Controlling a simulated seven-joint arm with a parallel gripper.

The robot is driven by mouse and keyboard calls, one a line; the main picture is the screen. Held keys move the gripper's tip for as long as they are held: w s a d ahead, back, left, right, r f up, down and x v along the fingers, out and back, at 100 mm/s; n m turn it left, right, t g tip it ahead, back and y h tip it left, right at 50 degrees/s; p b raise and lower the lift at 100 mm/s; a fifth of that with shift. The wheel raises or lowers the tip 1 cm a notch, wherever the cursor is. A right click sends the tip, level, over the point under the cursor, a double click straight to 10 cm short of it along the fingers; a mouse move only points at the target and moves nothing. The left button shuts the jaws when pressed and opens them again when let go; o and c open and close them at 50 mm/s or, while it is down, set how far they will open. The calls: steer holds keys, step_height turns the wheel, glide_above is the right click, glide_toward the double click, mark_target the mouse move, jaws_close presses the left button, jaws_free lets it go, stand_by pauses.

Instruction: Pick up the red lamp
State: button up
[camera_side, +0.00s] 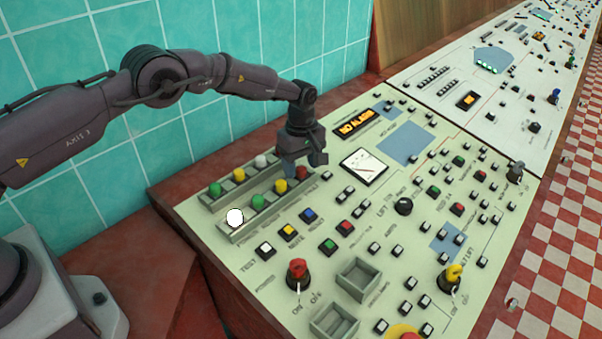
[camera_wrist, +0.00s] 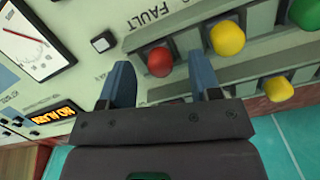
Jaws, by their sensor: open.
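The red lamp (camera_side: 302,174) is a small round cap at the far end of the front lamp row on the console. It also shows in the wrist view (camera_wrist: 160,62), beside the word FAULT. My gripper (camera_side: 304,165) points down over that end of the row. In the wrist view my two blue-grey fingers (camera_wrist: 160,70) are apart, with the red lamp between their tips in the picture. Nothing is held. I cannot tell how far the tips are above the panel, or whether they touch the lamp.
A yellow lamp (camera_side: 280,186), a green lamp (camera_side: 258,201) and a lit white lamp (camera_side: 235,217) share the row. A second lamp rack (camera_side: 227,182) lies behind. A dial meter (camera_side: 363,166) is to the right. A red knob (camera_side: 297,268) stands on the front panel.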

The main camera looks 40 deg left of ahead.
steer(key=shift+f, duration=0.6)
steer(key=c, duration=1)
steer(key=shift+r, duration=0.15)
steer(key=shift+r, duration=0.25)
step_height(320, 180, up, 2)
steer(key=shift+r, duration=0.1)
steer(key=s+r, duration=1)
steer(key=s, duration=0.4)
steer(key=shift+a, duration=0.3)
